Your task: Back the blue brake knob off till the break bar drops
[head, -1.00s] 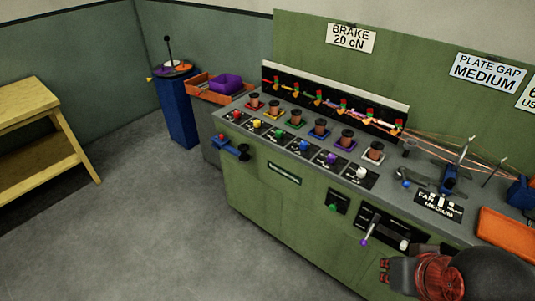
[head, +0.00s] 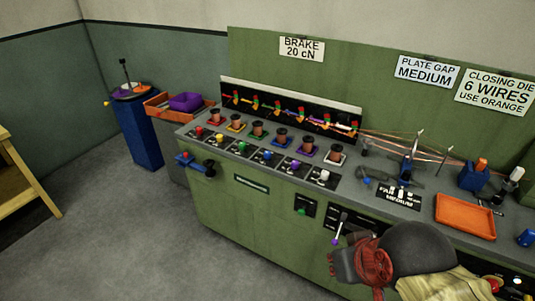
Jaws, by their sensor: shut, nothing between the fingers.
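The blue knob (head: 268,155) sits on a black plate in the row of coloured knobs along the bench's front edge. It stands between the green knob (head: 242,147) and the purple knob (head: 295,164). Behind it is a copper-coloured spool (head: 281,136) on a blue base. A black panel with red, green and yellow parts (head: 277,108) runs behind the spools; I cannot make out the break bar's position there. My gripper (head: 333,264) is shut and empty, in front of the bench at lower right, well apart from the blue knob.
The green bench (head: 235,215) fills the middle, with a lever (head: 339,230) on its front near my gripper. An orange tray (head: 465,216) lies on the right. A sign reads "BRAKE 20 cN" (head: 302,48). The floor (head: 130,240) at left is clear beside a wooden table (head: 20,185).

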